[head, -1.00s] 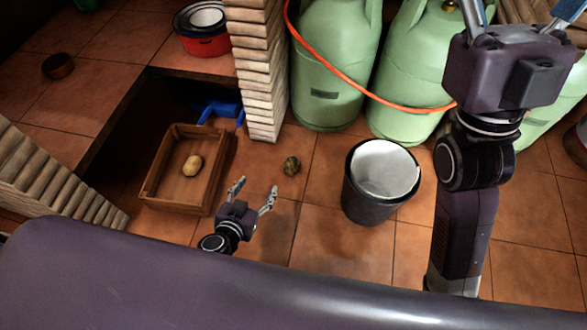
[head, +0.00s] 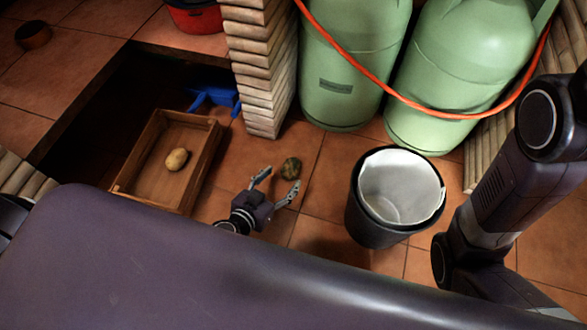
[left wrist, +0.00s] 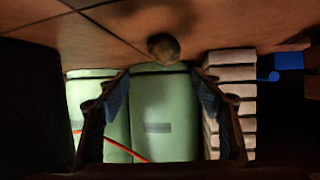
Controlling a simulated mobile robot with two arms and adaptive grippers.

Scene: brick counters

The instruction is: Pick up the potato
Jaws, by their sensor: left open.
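A pale, yellow-brown potato (head: 177,159) lies in the wooden crate (head: 205,170) at the left. A darker, mottled green-brown round thing (head: 291,167) lies on the tile floor right of the crate; I cannot tell surely whether it is a potato. My left gripper (head: 276,185) is open and empty, its fingertips just short of this dark thing. In the left wrist view, the dark round thing (left wrist: 163,47) shows above the gap between the open fingers (left wrist: 162,93). My right arm shows at the right edge; its gripper is out of view.
A black bin (head: 372,215) with a white liner stands to the right. Green gas cylinders (head: 340,70) with an orange hose stand behind, next to a brick pillar (head: 262,70). A blue thing (head: 212,97) lies behind the crate. Bare tiles surround the dark thing.

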